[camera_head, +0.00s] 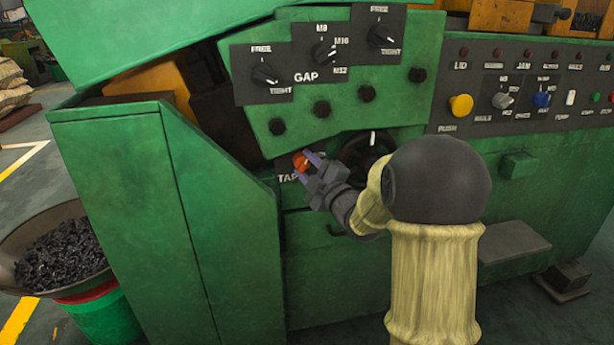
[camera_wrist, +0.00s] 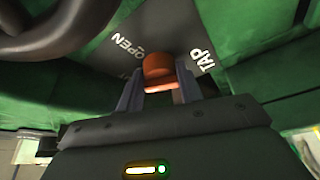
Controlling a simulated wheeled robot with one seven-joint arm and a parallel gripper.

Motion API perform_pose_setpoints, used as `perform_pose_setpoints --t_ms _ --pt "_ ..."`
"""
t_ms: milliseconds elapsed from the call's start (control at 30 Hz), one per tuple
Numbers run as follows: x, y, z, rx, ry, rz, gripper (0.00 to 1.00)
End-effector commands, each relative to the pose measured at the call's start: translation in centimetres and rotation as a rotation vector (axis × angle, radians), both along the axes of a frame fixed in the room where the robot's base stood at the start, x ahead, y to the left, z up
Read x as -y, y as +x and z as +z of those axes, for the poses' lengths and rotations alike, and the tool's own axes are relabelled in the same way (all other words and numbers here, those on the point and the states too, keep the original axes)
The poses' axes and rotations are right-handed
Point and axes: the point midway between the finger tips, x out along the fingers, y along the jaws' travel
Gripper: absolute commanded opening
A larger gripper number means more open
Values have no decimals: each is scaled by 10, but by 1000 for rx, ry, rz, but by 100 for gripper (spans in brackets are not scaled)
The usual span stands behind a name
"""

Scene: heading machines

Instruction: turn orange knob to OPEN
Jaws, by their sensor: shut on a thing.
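The orange knob (camera_head: 301,162) sits on a dark label plate marked TAP, low on the green machine's front. My gripper (camera_head: 308,163) is at the knob, with a finger on each side of it. In the wrist view the orange knob (camera_wrist: 160,70) stands between the two grey fingers of my gripper (camera_wrist: 160,92), which are shut on it. The word OPEN (camera_wrist: 128,43) is on the plate to the left of the knob, and TAP is to the right. Part of the plate is hidden by my gripper and arm.
A black handwheel (camera_head: 352,150) is just right of my gripper; it also shows at the wrist view's top left (camera_wrist: 60,25). A GAP panel (camera_head: 305,77) with black knobs is above. A green cabinet (camera_head: 110,190) juts out at left. A bowl of dark parts (camera_head: 60,250) stands lower left.

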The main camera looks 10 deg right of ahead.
Motion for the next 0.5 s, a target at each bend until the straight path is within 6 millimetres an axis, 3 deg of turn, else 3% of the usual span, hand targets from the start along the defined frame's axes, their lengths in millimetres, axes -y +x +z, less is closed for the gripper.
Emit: perform_pose_setpoints --t_ms 33,500 --pt "0 0 -8 -2 43 0 14" --pt "-2 0 -10 -4 490 -2 14"
